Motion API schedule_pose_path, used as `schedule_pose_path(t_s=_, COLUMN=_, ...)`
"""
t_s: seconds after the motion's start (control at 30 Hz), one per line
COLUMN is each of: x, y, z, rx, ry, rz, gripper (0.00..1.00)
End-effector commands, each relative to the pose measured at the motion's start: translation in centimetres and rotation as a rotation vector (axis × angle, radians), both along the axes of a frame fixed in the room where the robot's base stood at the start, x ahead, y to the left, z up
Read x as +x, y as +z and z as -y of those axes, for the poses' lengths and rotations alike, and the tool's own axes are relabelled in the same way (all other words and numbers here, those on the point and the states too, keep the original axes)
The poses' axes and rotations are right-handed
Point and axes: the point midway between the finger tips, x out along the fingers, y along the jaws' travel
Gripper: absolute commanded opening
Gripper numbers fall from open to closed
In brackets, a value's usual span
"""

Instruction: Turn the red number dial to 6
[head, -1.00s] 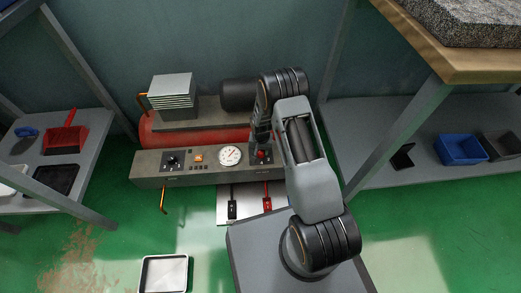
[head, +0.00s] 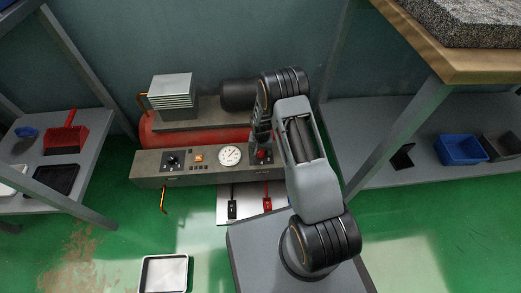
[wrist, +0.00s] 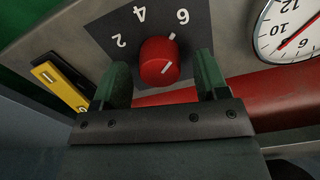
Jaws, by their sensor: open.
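The red number dial (wrist: 157,62) shows in the wrist view on a dark plate (wrist: 100,30) with the white numbers 2, 4 and 6. A white line on its face slants toward the upper right, roughly toward the 6 side; I cannot tell its exact setting. My gripper (wrist: 163,72) is open, with one green finger on each side of the dial. Gaps show between the fingers and the dial. In the head view the dial (head: 263,155) is small and partly covered by my arm, at the right end of the grey control panel (head: 215,173).
A round white gauge (head: 230,155) sits left of the dial; it also shows in the wrist view (wrist: 290,28). A black knob (head: 172,160) and an orange switch (head: 199,158) are farther left. A yellow and black part (wrist: 62,82) is left of the plate. A white tray (head: 163,288) lies in front.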

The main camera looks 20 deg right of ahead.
Motion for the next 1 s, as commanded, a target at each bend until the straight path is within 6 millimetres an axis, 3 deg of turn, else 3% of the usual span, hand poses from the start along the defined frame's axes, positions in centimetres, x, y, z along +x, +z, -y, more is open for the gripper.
schedule_pose_path(t_s=0.6, x=0.1, y=11.1, z=0.0, rx=0.000, ry=0.000, rz=0.003, gripper=0.67)
schedule_pose_path(t_s=0.8, x=0.1, y=13.0, z=0.0, rx=0.000, ry=0.000, rz=0.002, gripper=0.67)
schedule_pose_path(t_s=1.0, x=0.0, y=13.7, z=0.0, rx=0.000, ry=0.000, rz=0.000, gripper=0.67)
